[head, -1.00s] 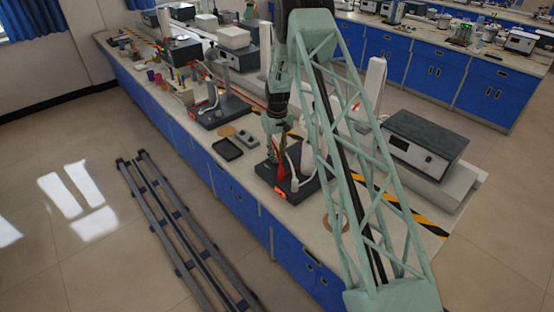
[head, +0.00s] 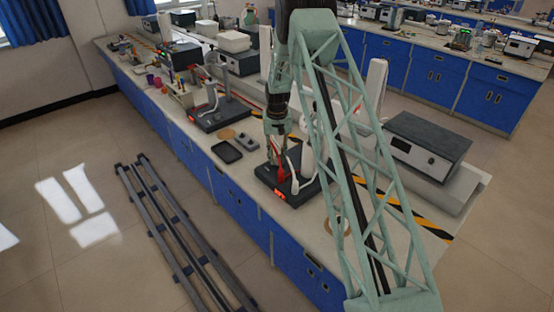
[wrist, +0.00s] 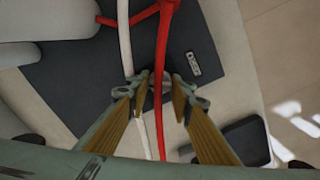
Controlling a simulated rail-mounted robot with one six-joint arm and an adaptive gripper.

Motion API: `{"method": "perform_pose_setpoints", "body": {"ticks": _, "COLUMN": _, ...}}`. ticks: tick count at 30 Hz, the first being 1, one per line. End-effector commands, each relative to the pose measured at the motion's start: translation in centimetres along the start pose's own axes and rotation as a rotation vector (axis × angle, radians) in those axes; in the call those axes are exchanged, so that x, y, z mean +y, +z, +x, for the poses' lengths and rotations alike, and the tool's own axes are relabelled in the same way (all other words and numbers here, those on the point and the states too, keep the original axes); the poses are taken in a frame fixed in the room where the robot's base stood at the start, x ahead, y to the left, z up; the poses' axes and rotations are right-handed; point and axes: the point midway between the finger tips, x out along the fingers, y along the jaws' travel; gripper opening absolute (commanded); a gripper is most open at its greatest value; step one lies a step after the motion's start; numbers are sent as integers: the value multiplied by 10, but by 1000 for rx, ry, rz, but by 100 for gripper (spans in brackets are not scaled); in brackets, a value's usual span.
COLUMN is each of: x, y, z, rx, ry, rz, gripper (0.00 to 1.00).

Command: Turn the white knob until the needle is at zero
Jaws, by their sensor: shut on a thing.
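My gripper (head: 279,138) hangs low over a dark-based bench device (head: 297,193) with a lit red display on its front. In the wrist view its two fingers (wrist: 162,82) stand on either side of a red cord (wrist: 161,55), and it is shut on that cord as far as I can see. I cannot make out a white knob or a needle in either view; my arm covers part of the device.
A black tray (head: 227,151) lies left of the device, with a small grey box (head: 245,141) near it. A large grey instrument (head: 425,145) stands to the right. Other bench equipment stands farther back. A black and yellow strip (head: 425,224) marks the bench.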

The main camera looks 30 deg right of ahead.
Motion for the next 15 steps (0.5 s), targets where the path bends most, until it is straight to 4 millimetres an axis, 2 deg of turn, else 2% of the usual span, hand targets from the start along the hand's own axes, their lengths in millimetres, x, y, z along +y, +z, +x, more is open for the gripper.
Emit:
{"method": "perform_pose_setpoints", "body": {"ticks": 3, "x": 0, "y": 0, "z": 0, "rx": 0, "ry": 0, "rz": 0, "gripper": 10}}
{"method": "perform_pose_setpoints", "body": {"ticks": 4, "x": 0, "y": 0, "z": 0, "rx": 0, "ry": 0, "rz": 0, "gripper": 22}}
{"method": "perform_pose_setpoints", "body": {"ticks": 8, "x": 0, "y": 0, "z": 0, "rx": 0, "ry": 0, "rz": -1, "gripper": 34}}
{"method": "perform_pose_setpoints", "body": {"ticks": 15, "x": 0, "y": 0, "z": 0, "rx": 0, "ry": 0, "rz": -1, "gripper": 35}}
